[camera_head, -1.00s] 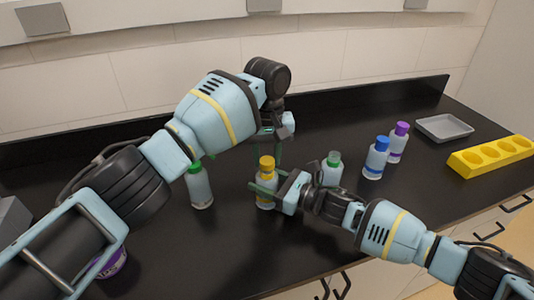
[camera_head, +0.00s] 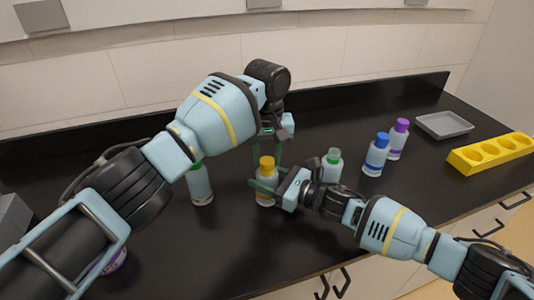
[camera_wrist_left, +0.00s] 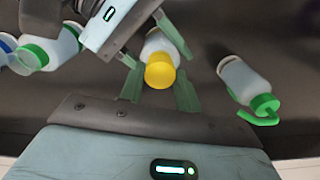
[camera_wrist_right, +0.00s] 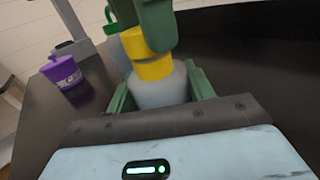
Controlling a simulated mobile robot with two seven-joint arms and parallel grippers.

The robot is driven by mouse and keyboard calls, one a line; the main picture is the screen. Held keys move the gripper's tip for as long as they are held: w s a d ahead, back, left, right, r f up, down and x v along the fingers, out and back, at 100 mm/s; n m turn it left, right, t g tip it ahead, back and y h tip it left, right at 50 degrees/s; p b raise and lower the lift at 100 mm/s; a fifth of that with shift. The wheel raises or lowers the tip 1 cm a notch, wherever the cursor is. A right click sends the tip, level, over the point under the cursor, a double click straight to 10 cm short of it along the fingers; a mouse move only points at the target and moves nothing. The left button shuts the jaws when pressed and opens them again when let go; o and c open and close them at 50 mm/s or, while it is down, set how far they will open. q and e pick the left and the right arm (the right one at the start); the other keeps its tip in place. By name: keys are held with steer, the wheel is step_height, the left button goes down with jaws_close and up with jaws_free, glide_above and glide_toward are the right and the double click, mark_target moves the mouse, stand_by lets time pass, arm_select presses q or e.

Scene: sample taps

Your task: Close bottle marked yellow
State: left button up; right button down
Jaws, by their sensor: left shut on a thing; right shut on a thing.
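The bottle with the yellow cap (camera_head: 266,197) stands upright on the black counter between my two grippers. Its yellow cap (camera_wrist_left: 160,75) sits at the top of the bottle. My left gripper (camera_head: 266,158) reaches down from above and is shut on the yellow cap. Its green fingers also show at the cap in the right wrist view (camera_wrist_right: 155,30). My right gripper (camera_head: 265,189) comes in from the right and is shut around the pale bottle body (camera_wrist_right: 160,90). The fingers hide part of the cap, so I cannot tell how tightly it sits.
A green-marked bottle (camera_head: 201,186) stands to the left and another (camera_head: 332,165) to the right, close to my right gripper. Blue-capped (camera_head: 376,155) and purple-capped (camera_head: 398,139) bottles stand farther right. A grey tray (camera_head: 444,135) and yellow rack (camera_head: 480,162) are beyond. A purple container (camera_wrist_right: 63,73) is front left.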

arm_select(q)
steer(key=m, duration=0.4)
steer(key=shift+m, duration=0.3)
steer(key=m, duration=2.2)
steer(key=shift+m, duration=0.4)
steer(key=m, duration=0.4)
steer(key=shift+m, duration=0.3)
steer(key=m, duration=0.4)
steer(key=shift+m, duration=0.3)
steer(key=m, duration=0.5)
steer(key=shift+m, duration=0.4)
